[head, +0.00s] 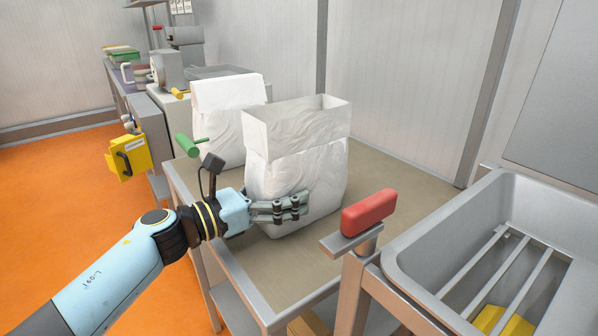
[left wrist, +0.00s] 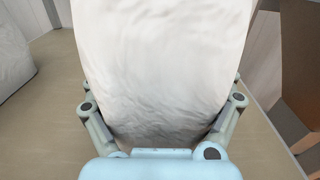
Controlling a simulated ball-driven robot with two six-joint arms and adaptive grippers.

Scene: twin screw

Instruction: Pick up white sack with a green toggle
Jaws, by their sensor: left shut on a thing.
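A white sack (head: 295,165) with an open, squared top stands upright on the table at the centre. My left gripper (head: 290,207) is shut on its lower part, with fingers along its front face. In the left wrist view the same sack (left wrist: 160,70) fills the space between the two fingers (left wrist: 160,125). A second white sack (head: 222,110) with a folded top stands behind it to the left. A green toggle (head: 188,145) shows at that rear sack's lower left; I cannot tell what it is fixed to. My right gripper is not in view.
The table (head: 385,180) is clear to the right of the held sack. A red handle (head: 368,212) on a metal post stands at its near right, beside a grey basin (head: 430,265) with bars. A yellow box (head: 128,158) and machines are at the left.

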